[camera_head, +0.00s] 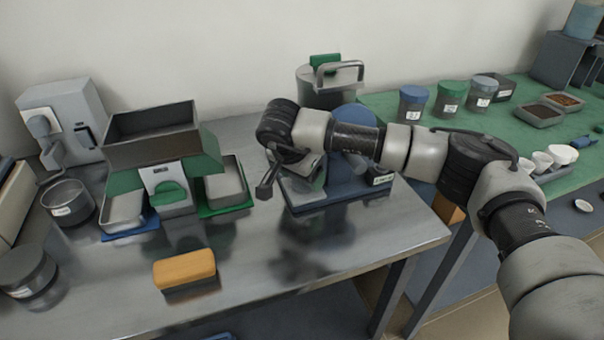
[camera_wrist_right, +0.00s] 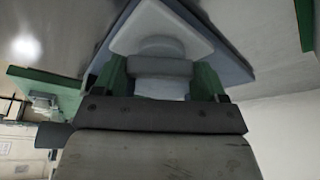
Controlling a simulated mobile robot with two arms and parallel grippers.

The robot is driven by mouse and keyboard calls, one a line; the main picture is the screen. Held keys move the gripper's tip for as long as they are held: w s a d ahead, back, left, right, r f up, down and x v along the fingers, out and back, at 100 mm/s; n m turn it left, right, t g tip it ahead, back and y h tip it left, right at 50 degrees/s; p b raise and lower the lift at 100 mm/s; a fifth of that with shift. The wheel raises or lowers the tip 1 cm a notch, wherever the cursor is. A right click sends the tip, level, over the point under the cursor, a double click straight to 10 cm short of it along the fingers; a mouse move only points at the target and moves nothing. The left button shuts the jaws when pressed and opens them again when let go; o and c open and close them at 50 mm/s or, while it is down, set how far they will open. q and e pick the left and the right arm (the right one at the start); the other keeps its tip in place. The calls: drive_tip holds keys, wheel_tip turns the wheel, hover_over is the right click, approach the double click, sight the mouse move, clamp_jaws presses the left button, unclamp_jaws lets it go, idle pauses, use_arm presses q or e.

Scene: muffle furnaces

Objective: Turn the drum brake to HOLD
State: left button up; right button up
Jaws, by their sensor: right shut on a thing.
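The drum machine stands near the right end of the steel bench in the head view, with a blue drum (camera_head: 355,115) and a blue base (camera_head: 345,195). My right arm reaches across its front from the right, and the wrist hides much of it, including the brake's markings. A dark lever-like piece (camera_head: 268,186) sticks out at the machine's left side; I cannot tell what it joins. In the right wrist view my right gripper (camera_wrist_right: 160,72) is shut on a grey bar-like part, seemingly the brake handle, above a pale plate (camera_wrist_right: 160,25). My left gripper is out of view.
A green splitter with a dark hopper (camera_head: 150,135) and trays stands left of the machine. An orange block (camera_head: 185,269) lies near the bench's front edge. A metal canister (camera_head: 328,88) stands behind. Jars (camera_head: 449,98) and dishes sit on the green right-hand table.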

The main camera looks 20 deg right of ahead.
drive_tip(key=m+g, duration=0.1)
drive_tip(key=m, duration=0.2)
drive_tip(key=shift+h, duration=0.4)
drive_tip(key=shift+w+m+g+p, duration=0.15)
drive_tip(key=shift+m+g, duration=0.15)
drive_tip(key=shift+m, duration=0.55)
drive_tip(key=shift+m+g+p, duration=0.15)
drive_tip(key=shift+m+g, duration=0.15)
drive_tip(key=shift+m, duration=0.55)
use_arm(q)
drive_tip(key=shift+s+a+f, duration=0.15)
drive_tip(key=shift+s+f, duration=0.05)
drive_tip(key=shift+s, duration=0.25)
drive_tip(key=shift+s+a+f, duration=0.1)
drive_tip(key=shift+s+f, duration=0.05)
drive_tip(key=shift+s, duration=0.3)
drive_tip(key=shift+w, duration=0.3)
use_arm(e)
drive_tip(key=shift+m, duration=0.3)
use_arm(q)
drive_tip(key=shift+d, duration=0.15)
use_arm(e)
drive_tip(key=o, duration=0.9)
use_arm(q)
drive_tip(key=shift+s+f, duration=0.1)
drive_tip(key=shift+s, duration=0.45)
